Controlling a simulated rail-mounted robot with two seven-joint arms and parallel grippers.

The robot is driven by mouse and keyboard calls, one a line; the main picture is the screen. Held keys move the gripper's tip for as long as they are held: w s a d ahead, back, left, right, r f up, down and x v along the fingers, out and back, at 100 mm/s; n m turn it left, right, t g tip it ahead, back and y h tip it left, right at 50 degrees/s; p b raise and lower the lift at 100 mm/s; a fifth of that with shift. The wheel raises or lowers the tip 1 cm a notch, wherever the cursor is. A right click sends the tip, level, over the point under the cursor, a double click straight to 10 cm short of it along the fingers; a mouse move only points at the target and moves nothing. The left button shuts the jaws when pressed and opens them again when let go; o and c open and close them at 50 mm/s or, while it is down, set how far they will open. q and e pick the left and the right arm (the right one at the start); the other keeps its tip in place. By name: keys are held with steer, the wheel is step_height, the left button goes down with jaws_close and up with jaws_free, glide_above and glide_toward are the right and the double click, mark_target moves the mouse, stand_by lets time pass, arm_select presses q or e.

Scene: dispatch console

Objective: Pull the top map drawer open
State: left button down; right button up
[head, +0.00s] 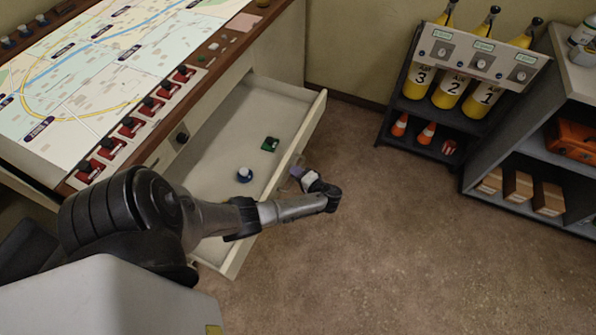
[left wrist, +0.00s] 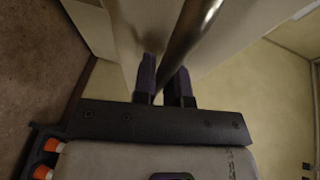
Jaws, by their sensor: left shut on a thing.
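The top map drawer (head: 314,118) is a pale, shallow drawer. In the head view it stands well out from under the map console, its inside showing. My left gripper (head: 298,172) is at the outer face of the drawer front, partly hidden by my own wrist. In the left wrist view, the purple fingers of the left gripper (left wrist: 166,82) are closed around the shiny metal bar handle (left wrist: 192,28) on the pale drawer front. My right gripper is in neither view.
A green item (head: 270,144) and a blue-and-white round item (head: 244,175) lie in the drawer. The console top (head: 110,60) carries a map and red switches. A cylinder rack (head: 425,110) and grey shelf (head: 530,150) stand right. Brown floor before the drawer is clear.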

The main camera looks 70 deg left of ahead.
arm_select(q)
steer(key=shift+d, duration=0.1)
stand_by(0.3)
steer(key=c, duration=1.5)
jaws_free()
steer(key=shift+w, duration=0.1)
steer(key=shift+o, duration=0.2)
steer(key=p+v, duration=0.1)
steer(key=v, duration=1.2)
steer(key=shift+d, duration=0.35)
steer(key=shift+w, duration=0.1)
